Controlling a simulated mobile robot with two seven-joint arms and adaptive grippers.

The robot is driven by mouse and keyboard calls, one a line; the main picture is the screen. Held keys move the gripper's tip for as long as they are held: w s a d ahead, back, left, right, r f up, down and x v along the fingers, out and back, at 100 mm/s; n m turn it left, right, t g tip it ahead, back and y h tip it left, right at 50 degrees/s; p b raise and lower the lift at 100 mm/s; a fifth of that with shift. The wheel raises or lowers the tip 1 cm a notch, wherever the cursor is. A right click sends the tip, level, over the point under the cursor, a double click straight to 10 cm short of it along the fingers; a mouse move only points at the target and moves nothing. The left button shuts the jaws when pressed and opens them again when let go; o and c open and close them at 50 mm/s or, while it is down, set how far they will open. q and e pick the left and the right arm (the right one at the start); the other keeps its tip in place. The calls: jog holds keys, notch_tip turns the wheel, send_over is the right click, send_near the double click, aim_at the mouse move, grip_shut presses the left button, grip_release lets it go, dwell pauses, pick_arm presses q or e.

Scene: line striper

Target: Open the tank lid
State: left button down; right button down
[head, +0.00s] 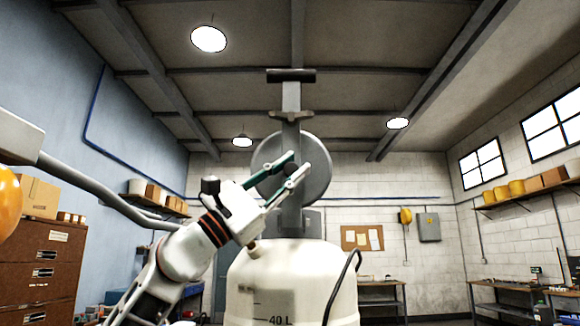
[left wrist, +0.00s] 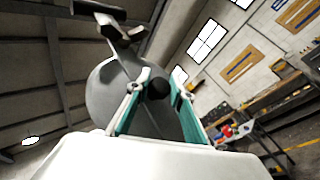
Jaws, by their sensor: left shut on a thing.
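The white tank (head: 290,275), marked 40 L, stands upright in front of me in the head view. The round grey lid (head: 318,165) stands raised on edge above the tank top, its flat face showing. My left gripper (head: 298,163) reaches up from the lower left in front of the lid. In the left wrist view its green-lined fingers (left wrist: 157,90) are shut on a dark round knob (left wrist: 158,88) in front of the grey lid (left wrist: 103,95). The tank's mouth cannot be seen. My right gripper is not in view.
A grey upright post (head: 291,100) with a dark crossbar rises by the lid. A bent grey tube (head: 95,188) runs in from the left, near my left arm. A black hose (head: 345,280) hangs at the tank's right. A brown drawer cabinet (head: 40,262) stands left, workbenches (head: 505,285) right.

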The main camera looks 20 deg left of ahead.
pick_arm(q)
jog(key=shift+w+d+f, duration=0.2)
jog(key=shift+w+f, duration=0.05)
jog(key=shift+f, duration=0.2)
jog(key=c, duration=1.9)
grip_release()
jog(key=shift+o, duration=0.6)
jog(key=shift+r, duration=0.1)
jog(key=shift+a, duration=0.1)
jog(key=shift+s+a+f, duration=0.2)
jog(key=shift+a+f, duration=0.05)
jog(key=shift+a, duration=0.05)
jog(key=v, duration=1.1)
jog(key=shift+s+d, duration=0.15)
jog(key=shift+s, duration=0.1)
jog(key=shift+r, duration=0.1)
